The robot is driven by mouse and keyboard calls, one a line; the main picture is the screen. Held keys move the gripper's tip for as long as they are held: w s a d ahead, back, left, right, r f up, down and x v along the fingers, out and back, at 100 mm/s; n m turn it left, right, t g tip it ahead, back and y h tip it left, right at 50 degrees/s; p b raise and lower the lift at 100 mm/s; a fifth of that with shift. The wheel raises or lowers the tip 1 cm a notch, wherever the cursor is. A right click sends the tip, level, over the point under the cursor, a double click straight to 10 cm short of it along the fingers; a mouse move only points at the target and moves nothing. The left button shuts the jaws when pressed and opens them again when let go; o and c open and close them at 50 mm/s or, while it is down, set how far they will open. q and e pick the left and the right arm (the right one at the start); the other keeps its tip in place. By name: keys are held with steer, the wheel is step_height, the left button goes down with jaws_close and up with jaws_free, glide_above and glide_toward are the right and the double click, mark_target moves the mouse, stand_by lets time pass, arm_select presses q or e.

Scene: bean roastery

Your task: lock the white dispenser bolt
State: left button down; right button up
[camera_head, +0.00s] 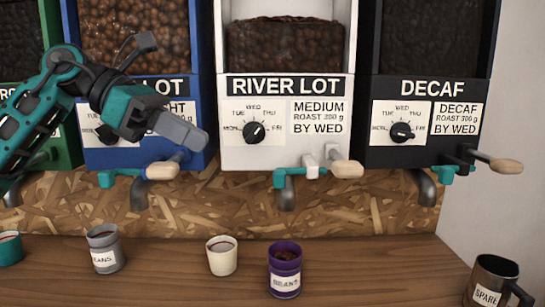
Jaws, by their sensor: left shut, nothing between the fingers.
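The white dispenser (284,148) stands in the middle and is labelled RIVER LOT, with brown beans behind its window. Below its front is a teal spout lever (290,177) with a wooden handle (347,170) pointing right. Small white bolt parts (312,164) sit beside the handle; I cannot tell whether the bolt is locked. My left gripper (188,133) is shut and empty. It shows in front of the blue dispenser, left of the white one, apart from the bolt. My right gripper is not in view.
A blue dispenser (203,60) stands left, a black DECAF dispenser (437,40) right, a green one at far left. On the wooden counter (170,280) stand a grey cup (104,255), a cream cup (222,258), a purple BEANS cup (285,262) and a SPARE mug (495,270).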

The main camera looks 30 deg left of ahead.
arm_select(q)
steer(key=p+x, duration=0.3)
steer(key=x, duration=0.7)
steer(key=shift+w, duration=0.3)
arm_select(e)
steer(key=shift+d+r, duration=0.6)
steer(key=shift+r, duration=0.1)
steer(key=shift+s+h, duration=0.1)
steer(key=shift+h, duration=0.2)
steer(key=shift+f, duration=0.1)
